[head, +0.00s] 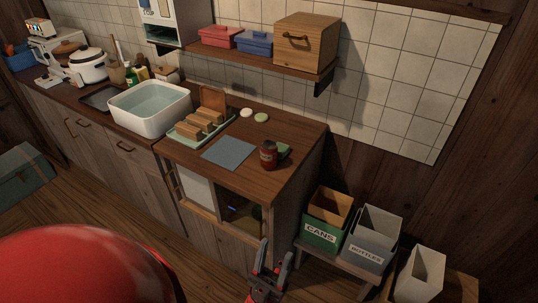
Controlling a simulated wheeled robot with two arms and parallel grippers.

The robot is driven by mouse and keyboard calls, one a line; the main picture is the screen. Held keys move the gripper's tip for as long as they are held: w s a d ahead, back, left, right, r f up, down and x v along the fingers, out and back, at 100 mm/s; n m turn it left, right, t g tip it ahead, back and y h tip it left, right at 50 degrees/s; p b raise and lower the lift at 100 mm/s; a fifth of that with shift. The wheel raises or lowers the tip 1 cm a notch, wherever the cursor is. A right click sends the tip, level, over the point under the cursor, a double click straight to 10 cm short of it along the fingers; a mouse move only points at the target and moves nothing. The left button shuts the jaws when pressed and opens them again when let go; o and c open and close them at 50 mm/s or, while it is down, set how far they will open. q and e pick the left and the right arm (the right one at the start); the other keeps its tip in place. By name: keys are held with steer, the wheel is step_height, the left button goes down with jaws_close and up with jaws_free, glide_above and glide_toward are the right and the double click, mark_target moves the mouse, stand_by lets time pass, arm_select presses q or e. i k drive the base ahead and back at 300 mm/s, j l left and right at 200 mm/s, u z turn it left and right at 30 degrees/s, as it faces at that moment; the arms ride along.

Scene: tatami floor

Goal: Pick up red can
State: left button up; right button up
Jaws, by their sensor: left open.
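The red can (268,156) stands upright on the wooden counter, near its right end, with a small green item (284,150) just behind it to the right. A blue-grey mat (229,151) lies to its left. My left gripper (275,259) is at the bottom centre of the head view, pointing up the picture. It is open with nothing seen between its fingers, well below the can in the picture and apart from it. My right gripper is not in view.
A white basin (150,120) of water and a rack (188,133) with wooden blocks stand left along the counter. A shelf (230,56) hangs above with boxes. Right of the counter are a green cans bin (320,236), a grey bottles bin (366,254) and a pale bin (421,277).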

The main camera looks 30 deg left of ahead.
mark_target(268, 149)
steer(key=u, duration=1.8)
steer(key=i, duration=0.35)
steer(key=i+z, duration=0.15)
steer(key=z, duration=0.25)
steer(key=i+z, duration=0.2)
steer(key=z, duration=0.25)
steer(key=i+j+z, duration=0.15)
steer(key=z, duration=0.75)
